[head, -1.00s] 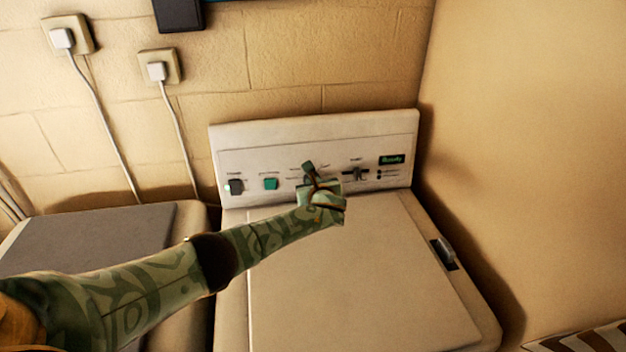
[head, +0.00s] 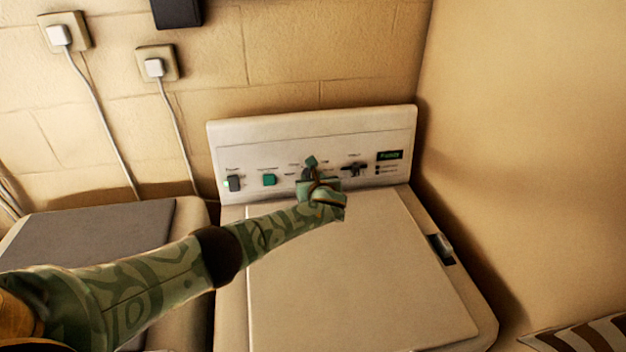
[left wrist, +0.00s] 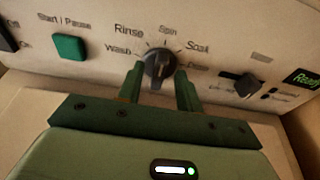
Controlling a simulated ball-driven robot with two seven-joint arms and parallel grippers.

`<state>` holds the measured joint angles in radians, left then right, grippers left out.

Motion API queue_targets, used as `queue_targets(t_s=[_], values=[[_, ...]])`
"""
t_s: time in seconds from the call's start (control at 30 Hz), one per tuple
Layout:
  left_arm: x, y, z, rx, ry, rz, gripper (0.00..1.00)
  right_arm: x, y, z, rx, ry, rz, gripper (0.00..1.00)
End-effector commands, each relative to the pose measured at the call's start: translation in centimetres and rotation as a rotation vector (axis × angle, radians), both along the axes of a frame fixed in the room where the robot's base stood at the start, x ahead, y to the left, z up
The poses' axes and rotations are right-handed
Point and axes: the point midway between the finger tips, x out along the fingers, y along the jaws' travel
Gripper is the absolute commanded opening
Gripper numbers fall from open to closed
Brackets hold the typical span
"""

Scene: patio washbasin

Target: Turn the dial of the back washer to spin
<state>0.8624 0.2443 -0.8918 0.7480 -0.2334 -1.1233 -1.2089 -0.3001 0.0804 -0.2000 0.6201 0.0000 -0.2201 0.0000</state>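The washer's white control panel (head: 230,150) stands at the back of its closed lid. Its dark round dial (left wrist: 160,65) shows in the left wrist view, with the labels Wash, Rinse, Spin, Soak and another around it. Spin is at the top. The dial's ridge looks near vertical; which label it marks is hard to tell. My left gripper (left wrist: 160,84) is open, one green finger on each side of the dial, without clear contact. In the head view my left gripper (head: 318,180) hides most of the dial. My right gripper is not in view.
A green Start/Pause button (head: 269,180) and a dark switch (head: 234,183) are left of the dial. A slider (head: 353,169) and a lit display (head: 389,155) are right of it. A second appliance (head: 90,235) stands to the left; a wall rises on the right.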

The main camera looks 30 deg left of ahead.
Motion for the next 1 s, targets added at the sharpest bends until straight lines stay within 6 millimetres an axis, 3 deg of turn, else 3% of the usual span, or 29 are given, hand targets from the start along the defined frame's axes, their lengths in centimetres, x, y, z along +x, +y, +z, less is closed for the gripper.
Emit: queue_targets(t_s=[0.27, 0.47, 0.7, 1.0], values=[[-1.0, -0.7, 0.7, 0.0, 0.0, -0.001, 0.35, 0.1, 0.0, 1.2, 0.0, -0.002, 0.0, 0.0], [-4.6, -3.5, 2.5, -0.004, 0.0, -0.003, 0.35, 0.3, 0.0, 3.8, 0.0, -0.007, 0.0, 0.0], [-9.4, -7.1, 4.3, -0.004, 0.0, -0.002, 0.35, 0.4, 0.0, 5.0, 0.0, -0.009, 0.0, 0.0], [-12.2, -9.2, 5.4, -0.001, 0.001, 0.0, 0.35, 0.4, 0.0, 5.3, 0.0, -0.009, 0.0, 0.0]])
